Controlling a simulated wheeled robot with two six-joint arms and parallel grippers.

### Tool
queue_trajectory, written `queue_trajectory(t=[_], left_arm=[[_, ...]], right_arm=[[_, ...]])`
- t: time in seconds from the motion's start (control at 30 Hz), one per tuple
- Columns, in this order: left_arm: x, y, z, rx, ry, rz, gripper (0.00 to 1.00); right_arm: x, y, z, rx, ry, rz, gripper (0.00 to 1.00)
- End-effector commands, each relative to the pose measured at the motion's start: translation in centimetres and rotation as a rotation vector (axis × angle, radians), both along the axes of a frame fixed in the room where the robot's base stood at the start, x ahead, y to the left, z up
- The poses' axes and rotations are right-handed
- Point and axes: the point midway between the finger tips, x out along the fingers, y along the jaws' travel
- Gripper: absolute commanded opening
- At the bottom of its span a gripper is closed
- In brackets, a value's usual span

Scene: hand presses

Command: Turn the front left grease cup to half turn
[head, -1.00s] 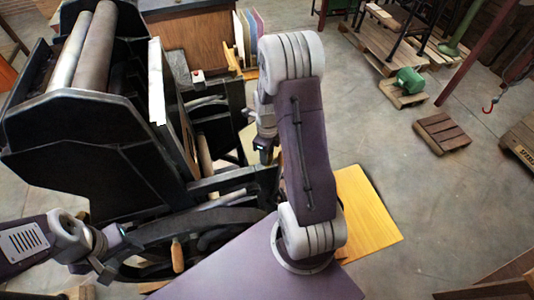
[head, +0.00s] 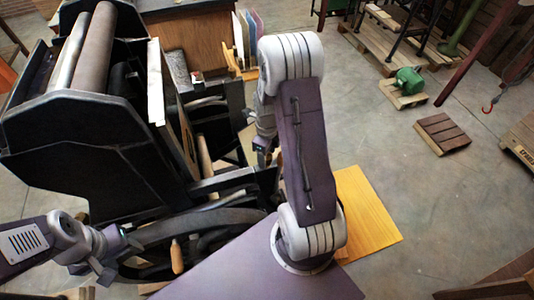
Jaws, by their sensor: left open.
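The black hand press (head: 85,150) with long rollers (head: 90,45) fills the left of the head view. I cannot make out the front left grease cup; it is too small or hidden. My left gripper (head: 118,262) is open beside the lower front of the press, near the big dark wheel (head: 205,222). I see nothing between its fingers. My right gripper (head: 264,157) is beside the right side of the press, partly behind my own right arm. Its jaws are too small and covered to read.
A wooden handle (head: 177,257) stands out at the wheel, right of my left gripper. A yellow board (head: 367,215) lies on the floor to the right. Pallets (head: 442,132) and a green motor (head: 409,80) stand farther right. Open floor lies between.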

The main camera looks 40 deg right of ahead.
Motion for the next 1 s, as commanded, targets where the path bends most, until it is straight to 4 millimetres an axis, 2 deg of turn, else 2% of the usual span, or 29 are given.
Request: queue_trajectory(t=[0.07,0.3,0.5,1.0], left_arm=[[0.0,0.0,-0.2,0.000,0.000,0.000,0.53],[0.0,0.0,-1.4,0.000,0.000,0.000,0.53],[0.0,0.0,-1.7,0.000,0.000,0.000,0.53],[0.0,0.0,-1.7,0.000,0.000,0.000,0.53]], right_arm=[[0.1,0.0,0.5,-0.002,-0.003,0.000,0.59],[0.2,-0.1,5.6,-0.003,-0.008,0.000,0.59],[0.0,-0.1,8.5,0.000,-0.002,0.000,0.59],[0.0,-0.1,9.0,0.000,-0.001,0.000,0.59]])
